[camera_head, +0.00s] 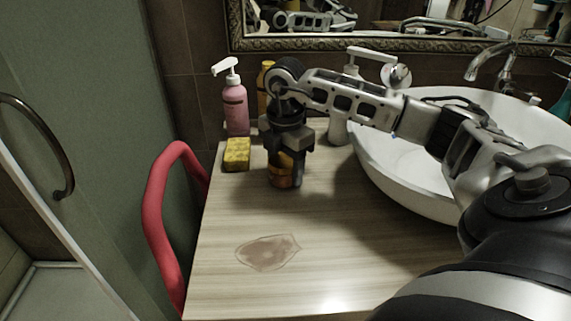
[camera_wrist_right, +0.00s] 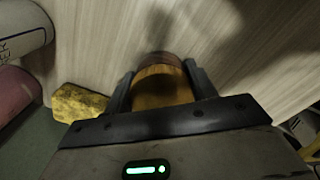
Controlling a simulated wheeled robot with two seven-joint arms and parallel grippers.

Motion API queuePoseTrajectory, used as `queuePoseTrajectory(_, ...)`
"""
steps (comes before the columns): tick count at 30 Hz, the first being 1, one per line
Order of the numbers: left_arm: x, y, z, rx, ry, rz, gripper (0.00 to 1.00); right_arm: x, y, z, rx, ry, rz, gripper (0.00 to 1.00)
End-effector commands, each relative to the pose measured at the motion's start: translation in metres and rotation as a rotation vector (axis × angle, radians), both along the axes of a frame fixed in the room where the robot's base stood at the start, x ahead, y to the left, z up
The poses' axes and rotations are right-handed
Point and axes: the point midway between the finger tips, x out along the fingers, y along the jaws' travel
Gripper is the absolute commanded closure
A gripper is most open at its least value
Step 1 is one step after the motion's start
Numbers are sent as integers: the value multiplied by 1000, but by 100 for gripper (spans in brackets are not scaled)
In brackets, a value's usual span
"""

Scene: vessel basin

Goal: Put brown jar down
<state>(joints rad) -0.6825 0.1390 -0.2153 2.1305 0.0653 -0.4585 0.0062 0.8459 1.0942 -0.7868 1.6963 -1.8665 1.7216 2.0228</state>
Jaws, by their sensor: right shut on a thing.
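The brown jar (camera_head: 285,173) is at the back left of the wooden counter (camera_head: 330,240), under my right gripper (camera_head: 287,142). It shows amber-brown with dark bands, and looks upright. The right gripper is shut on it from above. In the right wrist view the jar (camera_wrist_right: 160,84) sits between the two fingers of my right gripper (camera_wrist_right: 158,88), with the counter surface (camera_wrist_right: 100,40) just beyond. I cannot tell whether the jar's base touches the counter. The jar's upper part is hidden by the gripper. My left gripper is not in view.
A yellow sponge (camera_head: 237,155) lies just left of the jar. A pink pump bottle (camera_head: 235,108), a yellow bottle (camera_head: 265,88) and a white pump bottle (camera_head: 339,125) stand behind. A white basin (camera_head: 400,180) is at right. The front counter is clear except for a brown stain (camera_head: 267,252).

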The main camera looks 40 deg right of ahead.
Motion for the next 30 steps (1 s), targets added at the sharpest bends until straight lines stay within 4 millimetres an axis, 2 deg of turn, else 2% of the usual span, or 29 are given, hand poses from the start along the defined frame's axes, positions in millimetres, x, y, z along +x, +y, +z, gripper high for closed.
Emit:
queuePoseTrajectory(6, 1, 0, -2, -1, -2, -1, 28, 0, 0, -3, 0, 0, 0, 71)
queuePoseTrajectory(7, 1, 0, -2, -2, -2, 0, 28, 0, 0, -4, 0, 0, 0, 41)
queuePoseTrajectory(9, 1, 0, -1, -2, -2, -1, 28, 0, 0, -3, 0, 0, 0, 22)
queuePoseTrajectory(17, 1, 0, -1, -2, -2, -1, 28, 0, 0, -2, 0, 0, 0, 22)
queuePoseTrajectory(21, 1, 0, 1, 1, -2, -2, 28, 1, 0, 6, 0, -2, 0, 22)
queuePoseTrajectory(26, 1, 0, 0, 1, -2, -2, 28, 1, 0, 34, 1, -6, 1, 22)
queuePoseTrajectory(30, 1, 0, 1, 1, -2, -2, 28, 1, 1, 65, 1, -6, 1, 22)
